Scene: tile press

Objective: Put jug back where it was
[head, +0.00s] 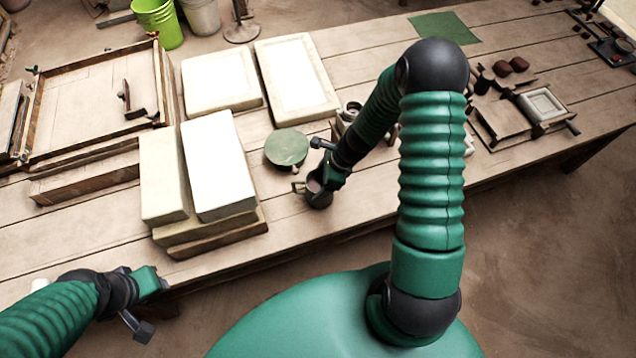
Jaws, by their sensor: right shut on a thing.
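The jug (318,196) is a small dark vessel with a handle on its left side. It is at the table's front part, just right of the round green disc. My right gripper (324,182) is shut on the jug from above and hides part of it. The jug looks upright; I cannot tell whether its base touches the table. My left gripper (150,308) is at the lower left, off the table's front edge, with nothing visible in it.
White blocks (218,165) are stacked left of the jug. A round green disc (287,148) lies close by. Pale slabs (296,78) and a wooden frame (92,100) lie behind. A small press (543,106) and dark pieces are at right. A green mat (444,27) lies far back.

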